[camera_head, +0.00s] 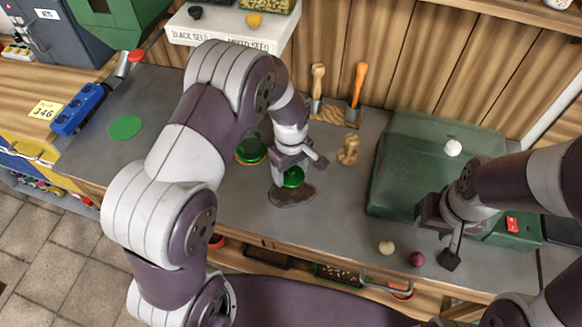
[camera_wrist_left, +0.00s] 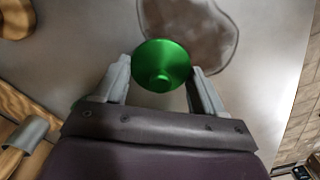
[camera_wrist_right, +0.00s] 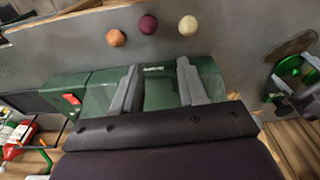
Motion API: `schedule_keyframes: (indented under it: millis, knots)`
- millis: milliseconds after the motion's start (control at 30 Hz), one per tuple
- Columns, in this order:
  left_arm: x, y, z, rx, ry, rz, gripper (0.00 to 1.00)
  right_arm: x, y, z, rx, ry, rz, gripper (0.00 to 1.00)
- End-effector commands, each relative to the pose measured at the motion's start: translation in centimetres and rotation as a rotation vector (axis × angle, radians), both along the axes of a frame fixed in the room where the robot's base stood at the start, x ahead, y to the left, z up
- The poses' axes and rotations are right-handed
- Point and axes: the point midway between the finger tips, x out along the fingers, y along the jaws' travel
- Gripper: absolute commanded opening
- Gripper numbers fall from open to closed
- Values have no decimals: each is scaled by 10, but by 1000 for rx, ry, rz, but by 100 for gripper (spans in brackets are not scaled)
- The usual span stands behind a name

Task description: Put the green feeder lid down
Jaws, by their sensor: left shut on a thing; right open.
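The green feeder lid (camera_head: 293,177) is a shiny round lid with a small knob, held in my left gripper (camera_head: 297,169). In the left wrist view the lid (camera_wrist_left: 161,66) sits between the two fingertips, above the grey bench near a brown stain (camera_wrist_left: 198,30). I cannot tell whether the lid touches the bench. A clear body with green and yellowish rims (camera_head: 251,149), perhaps the feeder, stands behind my left arm, partly hidden. My right gripper (camera_wrist_right: 158,85) is open and empty, over the front of a dark green box (camera_head: 410,165).
A flat green disc (camera_head: 125,127) and a blue vise (camera_head: 80,108) are at the left. Wooden-handled tools (camera_head: 357,84) stand at the back. A pale ball (camera_head: 386,248) and a purple ball (camera_head: 417,259) lie at the front edge. Bare bench (camera_head: 335,215) lies right of the stain.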

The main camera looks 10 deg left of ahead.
Motion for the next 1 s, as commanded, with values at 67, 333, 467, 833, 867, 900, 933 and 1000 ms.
schedule_keyframes:
  millis: [67, 333, 467, 833, 867, 900, 933, 1000]
  knots:
    - [0, 0, 0, -1, -1, 0, 41, 0, 0, 0, 0, 0, 0, 43]
    - [0, 0, -2, -1, -1, 0, 96, 0, 0, -2, 0, 0, 0, 43]
    - [0, 0, -2, -1, -1, 0, 96, 0, 0, -2, 0, 0, 0, 43]
    - [2, -1, 35, -1, -8, 0, 96, 0, 0, -4, 0, 0, 0, 43]
    - [2, -1, 44, -1, -8, 0, 96, 0, 0, -4, 0, 0, 0, 43]
    - [2, -1, 55, -1, -8, 0, 96, 0, 0, -5, 0, 0, 0, 43]
    - [2, -1, 63, -1, -7, 0, 96, 0, 0, -6, 0, 0, 0, 43]
    - [2, 0, 81, -1, -7, 0, 96, 0, 0, -7, 0, 0, 0, 43]
